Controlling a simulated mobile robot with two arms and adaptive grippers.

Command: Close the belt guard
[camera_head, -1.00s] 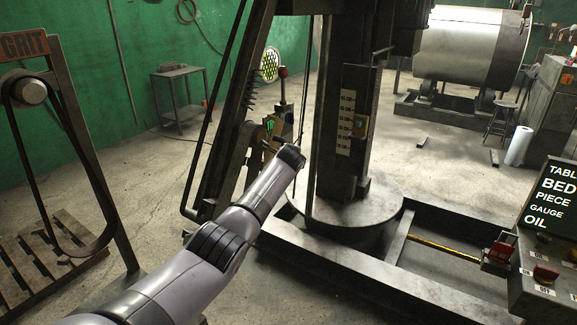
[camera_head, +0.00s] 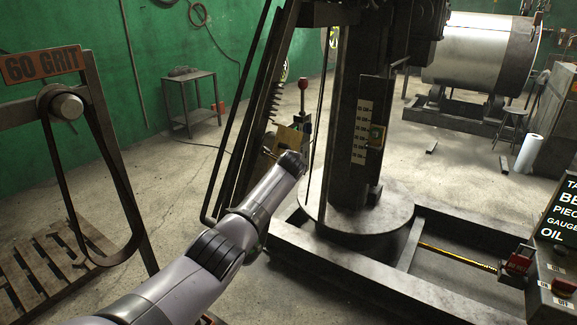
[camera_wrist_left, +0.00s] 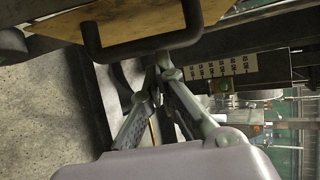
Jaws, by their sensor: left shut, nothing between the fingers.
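A worn yellow panel, which looks like the belt guard (camera_head: 288,138), stands beside the machine's left side in the head view, just beyond my left wrist. In the left wrist view the yellow panel (camera_wrist_left: 125,22) crosses the top, with a dark bar handle (camera_wrist_left: 140,48) across it. My left gripper (camera_wrist_left: 160,88) is shut and empty, its fingertips close to the handle's lower edge; I cannot tell whether they touch. In the head view my left arm mostly hides the gripper. How far the guard stands open is unclear. My right gripper is not in view.
A dark column (camera_head: 347,110) on a round base (camera_head: 365,215) stands right of my left arm. Slanted dark bars (camera_head: 245,110) rise beside it. A belt on a stand (camera_head: 62,180) is at left, a control box (camera_head: 553,255) at right. Floor at left is partly clear.

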